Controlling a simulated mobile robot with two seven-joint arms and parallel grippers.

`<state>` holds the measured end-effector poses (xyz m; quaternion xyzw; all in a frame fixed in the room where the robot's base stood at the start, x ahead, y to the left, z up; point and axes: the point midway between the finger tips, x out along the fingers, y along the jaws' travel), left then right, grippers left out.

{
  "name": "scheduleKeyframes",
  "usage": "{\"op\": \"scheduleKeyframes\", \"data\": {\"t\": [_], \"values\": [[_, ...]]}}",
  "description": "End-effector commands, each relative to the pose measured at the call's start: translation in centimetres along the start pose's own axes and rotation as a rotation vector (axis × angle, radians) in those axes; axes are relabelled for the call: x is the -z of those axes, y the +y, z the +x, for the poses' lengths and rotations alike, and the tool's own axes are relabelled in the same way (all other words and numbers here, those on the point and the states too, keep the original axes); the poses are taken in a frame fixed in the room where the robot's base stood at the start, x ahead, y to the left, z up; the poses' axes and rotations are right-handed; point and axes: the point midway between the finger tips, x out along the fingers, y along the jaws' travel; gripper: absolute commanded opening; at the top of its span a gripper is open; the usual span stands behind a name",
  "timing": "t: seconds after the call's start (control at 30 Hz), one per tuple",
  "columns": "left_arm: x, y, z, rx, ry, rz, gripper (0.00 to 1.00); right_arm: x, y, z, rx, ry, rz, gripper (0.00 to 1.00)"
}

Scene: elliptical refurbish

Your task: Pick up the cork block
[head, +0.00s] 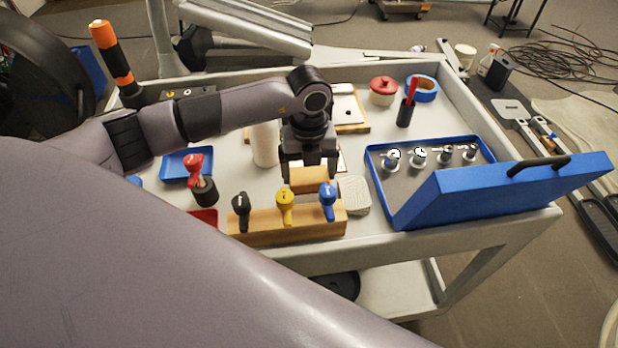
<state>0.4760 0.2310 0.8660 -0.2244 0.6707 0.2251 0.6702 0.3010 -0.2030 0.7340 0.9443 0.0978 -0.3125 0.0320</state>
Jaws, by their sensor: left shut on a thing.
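The cork block (311,180) is a small tan-orange block near the middle of the cart top in the head view. My left gripper (309,172) points down over it and is shut on it, with one finger on each side. The block is just behind the wooden rack. The gripper hides its top, and I cannot tell whether its underside touches the cart top. My right gripper is not in view.
A wooden rack (270,228) with black, yellow and blue handles stands in front of the block. White coasters (353,195) lie right of it. A white cylinder (265,143) stands behind left. An open blue case (478,194) fills the right side.

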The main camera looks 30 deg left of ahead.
Motion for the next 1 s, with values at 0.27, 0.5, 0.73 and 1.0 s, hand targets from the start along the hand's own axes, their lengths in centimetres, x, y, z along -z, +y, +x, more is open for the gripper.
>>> {"op": "scheduleKeyframes", "data": {"t": [0.27, 0.5, 0.73, 1.0], "values": [[-0.1, -0.1, -8.1, 0.006, -0.006, 0.002, 0.57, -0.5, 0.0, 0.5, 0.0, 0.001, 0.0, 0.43], [0.0, -0.1, -13.7, 0.004, -0.003, 0.001, 0.57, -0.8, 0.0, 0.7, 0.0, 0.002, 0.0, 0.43], [0.0, -0.1, -16.1, 0.002, -0.001, 0.001, 0.57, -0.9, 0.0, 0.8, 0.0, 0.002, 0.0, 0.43], [0.0, 0.0, -16.4, 0.001, 0.0, 0.001, 0.57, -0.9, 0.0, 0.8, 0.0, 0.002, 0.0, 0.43]]}}
